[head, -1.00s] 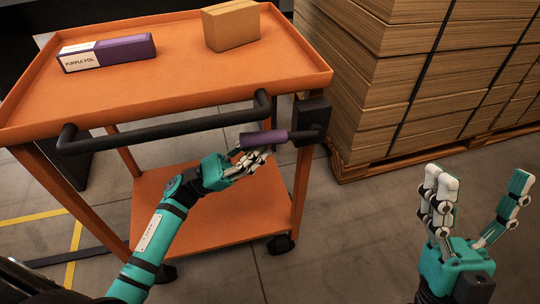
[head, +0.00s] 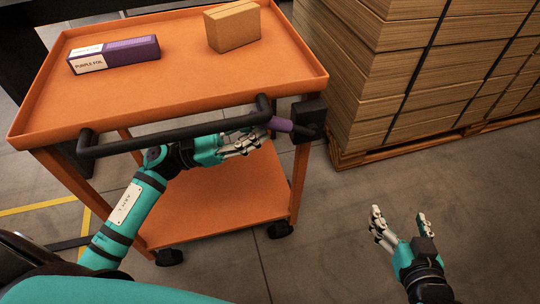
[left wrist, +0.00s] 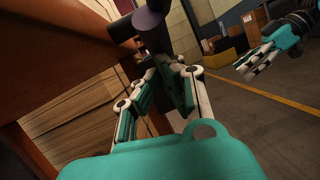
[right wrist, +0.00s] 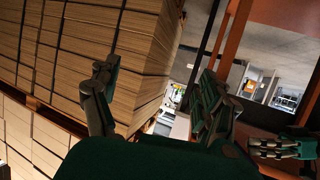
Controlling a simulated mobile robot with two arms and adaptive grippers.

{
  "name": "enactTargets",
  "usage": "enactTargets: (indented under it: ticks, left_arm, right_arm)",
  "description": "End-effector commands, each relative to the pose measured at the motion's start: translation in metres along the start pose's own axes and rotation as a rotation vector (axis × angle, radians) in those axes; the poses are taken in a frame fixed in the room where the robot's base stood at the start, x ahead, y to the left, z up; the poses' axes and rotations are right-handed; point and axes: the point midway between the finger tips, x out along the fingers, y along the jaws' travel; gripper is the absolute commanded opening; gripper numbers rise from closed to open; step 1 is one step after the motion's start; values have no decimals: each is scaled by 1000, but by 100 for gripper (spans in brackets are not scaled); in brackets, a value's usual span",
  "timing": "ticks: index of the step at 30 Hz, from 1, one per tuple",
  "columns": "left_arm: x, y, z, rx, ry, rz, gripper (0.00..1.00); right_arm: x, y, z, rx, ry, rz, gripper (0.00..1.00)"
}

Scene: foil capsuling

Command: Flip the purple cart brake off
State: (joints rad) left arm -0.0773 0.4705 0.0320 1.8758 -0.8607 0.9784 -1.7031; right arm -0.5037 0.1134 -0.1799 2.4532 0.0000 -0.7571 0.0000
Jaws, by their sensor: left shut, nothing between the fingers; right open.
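The orange cart (head: 170,90) has a brake lever with a purple grip (head: 280,124) at its front right corner, running from a black bracket (head: 309,118). The lever slopes up to the left, its free end close to the push bar (head: 190,130). My left gripper (head: 258,138) is shut and empty, just below and left of the grip. The left wrist view shows its fingers (left wrist: 180,75) right under the dark purple grip (left wrist: 152,18); I cannot tell whether they touch. My right gripper (head: 400,220) is open and empty over the floor at the right.
A purple foil box (head: 130,52) and a cardboard box (head: 232,28) stand on the cart's top. A strapped cardboard stack (head: 400,70) on a pallet (head: 400,147) stands right of the cart. The floor in front of the cart's right side is clear.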

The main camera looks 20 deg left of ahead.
Motion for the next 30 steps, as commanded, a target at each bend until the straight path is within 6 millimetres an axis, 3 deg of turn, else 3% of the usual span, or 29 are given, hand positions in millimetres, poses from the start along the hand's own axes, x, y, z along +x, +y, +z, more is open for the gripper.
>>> enactTargets:
  ticks: [9,30]
  left_arm:
    - [3,1,6,0,-1,0,0]
    - [3,1,5,0,-1,0,0]
  right_arm:
    - [-3,2,14,0,-78,5,79]
    - [-3,2,16,1,-81,5,79]
